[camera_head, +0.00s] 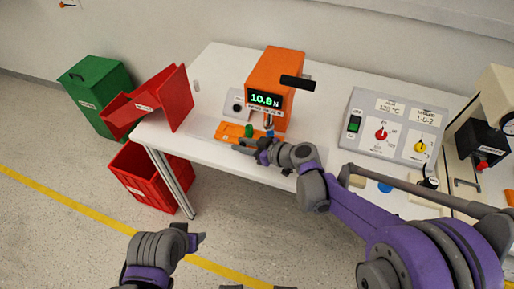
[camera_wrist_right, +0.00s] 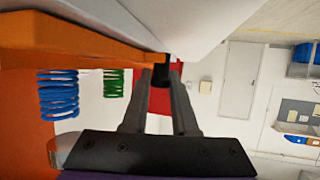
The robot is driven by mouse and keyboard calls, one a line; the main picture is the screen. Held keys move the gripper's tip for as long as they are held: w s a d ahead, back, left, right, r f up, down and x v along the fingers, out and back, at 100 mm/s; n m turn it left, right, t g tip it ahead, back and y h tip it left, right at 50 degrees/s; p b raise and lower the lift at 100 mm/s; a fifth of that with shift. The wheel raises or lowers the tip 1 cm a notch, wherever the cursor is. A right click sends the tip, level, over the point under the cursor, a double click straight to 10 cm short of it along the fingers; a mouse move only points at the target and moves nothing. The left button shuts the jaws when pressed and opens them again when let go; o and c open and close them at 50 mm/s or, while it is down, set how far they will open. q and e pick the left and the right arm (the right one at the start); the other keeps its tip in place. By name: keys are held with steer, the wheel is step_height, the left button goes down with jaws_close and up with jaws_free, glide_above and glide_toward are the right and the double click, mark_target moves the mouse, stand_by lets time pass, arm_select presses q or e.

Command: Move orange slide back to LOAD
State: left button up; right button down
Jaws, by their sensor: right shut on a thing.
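The orange slide (camera_head: 228,131) lies at the foot of the orange tester (camera_head: 274,68), whose display reads about 10.8 N. A green spring (camera_head: 249,130) and a blue spring (camera_head: 270,130) show by it; the wrist view also shows the blue spring (camera_wrist_right: 58,95) and green spring (camera_wrist_right: 114,83). My right gripper (camera_head: 262,146) is at the slide's front. In the right wrist view its fingers (camera_wrist_right: 161,76) are closed around a small dark piece at the end of the orange slide (camera_wrist_right: 90,42). The LOAD mark cannot be read. My left gripper (camera_head: 198,242) is low, away from the table.
A grey box with a dark knob (camera_head: 237,103) stands left of the tester. A control panel (camera_head: 388,128) is on the right. A red bin (camera_head: 173,98) sits at the table's left end; a red crate (camera_head: 148,180) and green bin (camera_head: 98,92) are on the floor.

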steer(key=w+a, duration=0.1)
steer(key=a, duration=0.2)
steer(key=w+a, duration=0.1)
steer(key=a, duration=0.4)
steer(key=shift+w+a, duration=0.35)
steer(key=shift+w, duration=0.05)
steer(key=shift+a, duration=0.1)
steer(key=c, duration=1)
jaws_free()
steer(key=shift+w+a, duration=0.1)
steer(key=shift+a, duration=0.05)
steer(key=p+v, duration=0.1)
steer(key=v, duration=1)
steer(key=shift+a, duration=0.1)
steer(key=shift+w, duration=0.1)
